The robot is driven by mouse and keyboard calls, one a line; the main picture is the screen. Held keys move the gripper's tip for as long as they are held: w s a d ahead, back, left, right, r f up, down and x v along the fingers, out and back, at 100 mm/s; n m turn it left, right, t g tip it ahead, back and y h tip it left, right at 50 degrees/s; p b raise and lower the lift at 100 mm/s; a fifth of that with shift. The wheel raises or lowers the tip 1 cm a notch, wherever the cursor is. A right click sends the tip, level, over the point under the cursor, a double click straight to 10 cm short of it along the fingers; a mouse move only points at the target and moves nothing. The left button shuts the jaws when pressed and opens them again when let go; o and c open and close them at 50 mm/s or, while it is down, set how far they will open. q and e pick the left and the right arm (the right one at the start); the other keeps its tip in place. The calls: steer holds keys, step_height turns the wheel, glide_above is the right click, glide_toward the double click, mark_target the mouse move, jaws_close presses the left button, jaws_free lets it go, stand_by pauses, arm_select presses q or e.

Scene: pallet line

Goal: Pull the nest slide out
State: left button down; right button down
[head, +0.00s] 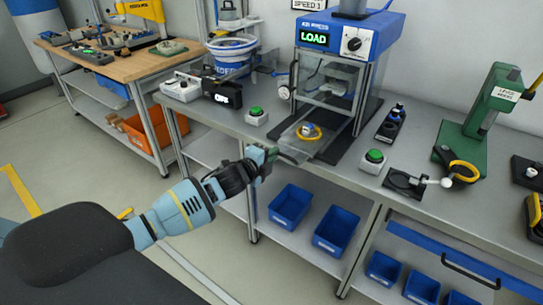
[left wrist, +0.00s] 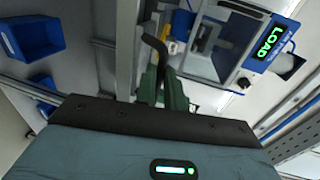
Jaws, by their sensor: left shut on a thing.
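The nest slide (head: 296,147) is a flat grey plate at the front of the blue press (head: 345,38), whose screen reads LOAD. The plate sticks out past the press columns over the bench's front edge. A yellow ring with a small part (head: 308,131) sits on it. My left gripper (head: 268,158) is shut on the slide's dark handle, at the plate's front-left. In the left wrist view, the green fingers (left wrist: 165,88) close around the bent black handle (left wrist: 155,44). The exact grip is partly hidden. My right gripper is in neither view.
Green buttons stand left (head: 256,115) and right (head: 373,160) of the slide on the grey bench (head: 225,118). A green lever press (head: 475,120) stands to the right. Blue bins (head: 290,206) lie on the shelf below. The floor before the bench is open.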

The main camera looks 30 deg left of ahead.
arm_select(q)
steer(key=shift+s+f, duration=0.1)
steer(key=shift+f, duration=0.05)
steer(key=c, duration=1.8)
jaws_free()
steer(key=o, duration=0.3)
steer(key=shift+s, duration=0.2)
steer(key=shift+w, duration=0.1)
steer(key=shift+p+v, duration=0.3)
steer(key=shift+v, duration=3.65)
steer(key=shift+a, duration=0.1)
